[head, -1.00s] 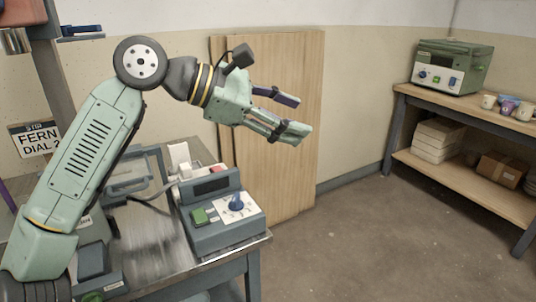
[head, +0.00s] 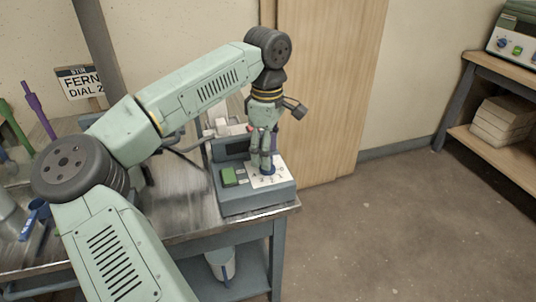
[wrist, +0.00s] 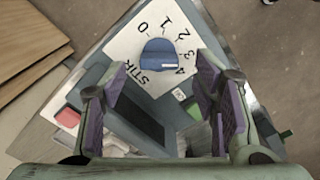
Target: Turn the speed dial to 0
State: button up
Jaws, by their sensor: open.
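The speed dial is a blue knob (head: 267,170) on the white plate of a grey-blue control box (head: 240,203). In the wrist view, the knob (wrist: 158,52) sits on the white plate marked STIR, with the numbers 0 to 4 around it. Which number it points to is not clear. My gripper (head: 264,163) points down over the dial in the head view and partly hides it. In the wrist view my gripper (wrist: 160,78) is open, with purple pads on either side. The knob shows just beyond the fingertips, roughly between them; contact cannot be told.
A green button (head: 228,177) is left of the dial on the box. The box stands near the right front corner of a metal table (head: 245,217). A wooden panel (head: 335,90) leans on the wall behind. A sign (head: 80,83) reads FERN, DIAL 2. Open floor lies right.

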aim_at(272, 170)
jog(key=shift+f, duration=1.15)
jog(key=shift+c, duration=0.6)
jog(key=c, duration=1)
